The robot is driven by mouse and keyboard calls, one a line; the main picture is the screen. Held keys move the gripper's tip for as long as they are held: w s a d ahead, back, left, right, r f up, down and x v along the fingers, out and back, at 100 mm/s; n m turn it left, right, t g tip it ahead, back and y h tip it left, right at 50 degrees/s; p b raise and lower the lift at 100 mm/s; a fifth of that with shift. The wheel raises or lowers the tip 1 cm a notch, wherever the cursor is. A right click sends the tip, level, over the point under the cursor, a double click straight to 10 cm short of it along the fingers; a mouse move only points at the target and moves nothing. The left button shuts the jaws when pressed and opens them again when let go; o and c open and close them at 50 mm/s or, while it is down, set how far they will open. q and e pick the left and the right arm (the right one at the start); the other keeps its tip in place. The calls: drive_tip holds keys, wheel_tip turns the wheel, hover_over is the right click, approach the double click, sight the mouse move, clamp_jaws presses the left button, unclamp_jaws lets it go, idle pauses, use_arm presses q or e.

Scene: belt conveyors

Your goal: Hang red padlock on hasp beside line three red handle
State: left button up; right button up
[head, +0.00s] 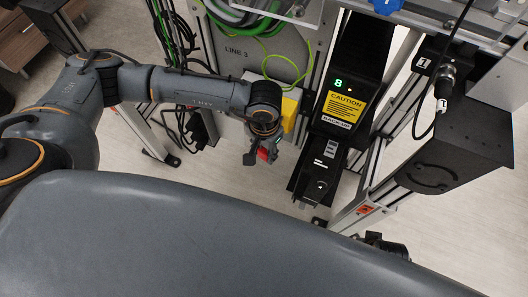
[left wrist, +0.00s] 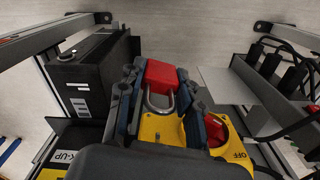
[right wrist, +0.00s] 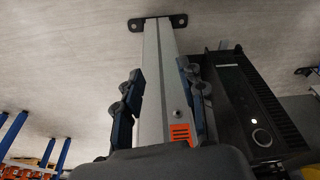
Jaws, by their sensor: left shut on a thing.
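The red padlock (left wrist: 160,74) with its silver shackle (left wrist: 160,104) is between the fingers of my left gripper (left wrist: 158,98) in the left wrist view. The gripper is shut on it. The shackle lies against the yellow switch box (left wrist: 160,130); I cannot tell whether it passes through a hasp. The red handle (left wrist: 215,128) is just right of the right finger, partly hidden, near the word OFF. In the head view, my left gripper (head: 258,152) is beside the yellow box (head: 290,113) under the LINE 3 panel (head: 240,55). My right gripper (right wrist: 160,100) is open and empty.
A black unit with a CAUTION label (head: 343,105) stands just right of the switch box. An aluminium post (right wrist: 152,75) shows beyond the right fingers, with a black unit (right wrist: 250,110) beside it. Cables (head: 275,10) hang above the left arm.

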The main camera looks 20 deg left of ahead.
use_arm(q)
drive_tip(key=w+f+b, duration=0.1)
drive_tip(key=w+b, duration=0.3)
drive_tip(key=w, duration=0.4)
drive_tip(key=shift+w+d+f, duration=0.15)
drive_tip(key=shift+w+f, duration=0.1)
drive_tip(key=shift+f, duration=0.15)
use_arm(e)
drive_tip(key=w+v, duration=0.1)
drive_tip(key=v, duration=1.1)
drive_tip(key=shift+w+r+t, duration=0.25)
drive_tip(key=shift+r+t, duration=0.15)
drive_tip(key=shift+d, duration=0.1)
use_arm(q)
drive_tip(key=o, duration=1.3)
drive_tip(key=shift+c, duration=0.2)
drive_tip(key=shift+w, duration=0.1)
use_arm(e)
drive_tip(key=shift+d, duration=0.1)
drive_tip(key=shift+w, duration=0.15)
